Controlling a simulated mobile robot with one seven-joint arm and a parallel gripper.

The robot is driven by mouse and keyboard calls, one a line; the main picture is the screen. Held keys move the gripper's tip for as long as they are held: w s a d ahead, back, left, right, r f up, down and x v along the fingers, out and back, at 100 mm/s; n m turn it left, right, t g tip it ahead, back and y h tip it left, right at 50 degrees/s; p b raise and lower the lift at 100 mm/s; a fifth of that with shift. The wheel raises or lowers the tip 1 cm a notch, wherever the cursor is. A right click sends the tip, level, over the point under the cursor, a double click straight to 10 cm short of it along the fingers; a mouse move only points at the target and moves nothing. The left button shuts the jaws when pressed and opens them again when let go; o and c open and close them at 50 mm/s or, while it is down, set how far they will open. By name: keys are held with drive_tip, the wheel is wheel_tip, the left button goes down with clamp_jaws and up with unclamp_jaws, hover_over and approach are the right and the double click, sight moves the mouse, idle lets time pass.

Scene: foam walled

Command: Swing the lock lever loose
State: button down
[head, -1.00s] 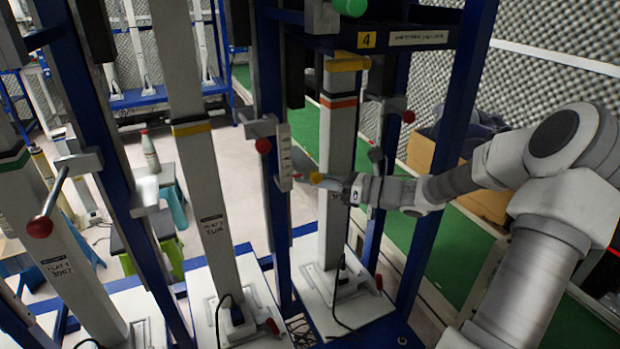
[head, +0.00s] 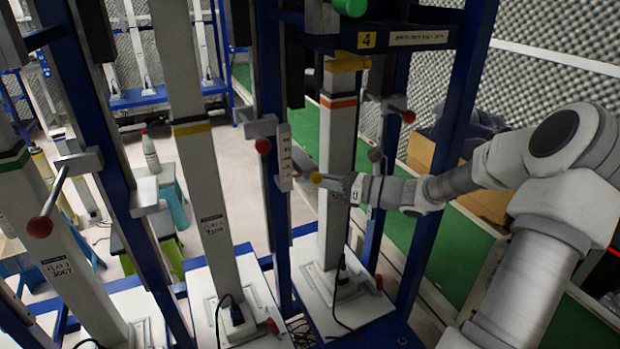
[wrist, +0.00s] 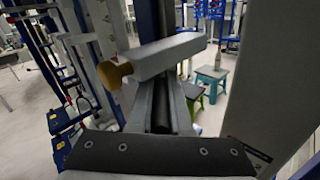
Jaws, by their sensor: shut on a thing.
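The lock lever (wrist: 165,56) is a grey bar with a yellow knob on its end. In the wrist view it lies across the tips of my gripper (wrist: 160,100), tilted, with the knob to the left. In the head view its yellow knob (head: 316,178) shows just left of my gripper (head: 328,182), beside the pale upright column (head: 337,135) with an orange band. My gripper is shut on the lever. The fingertips and the lever's pivot are largely hidden in the head view.
Blue frame posts (head: 274,215) stand close on both sides of the column. Red-knobbed handles (head: 263,145) stick out nearby, another at the right (head: 408,116). Stools (head: 172,195) stand on the floor behind.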

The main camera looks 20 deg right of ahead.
idle(0.4)
drive_tip(key=shift+f+n+g+y+b, duration=0.1)
drive_tip(key=shift+n+g+y+b, duration=0.4)
drive_tip(key=shift+n+g+y, duration=0.25)
drive_tip(key=c, duration=0.8)
unclamp_jaws()
drive_tip(key=shift+c, duration=0.2)
drive_tip(key=shift+h, duration=0.25)
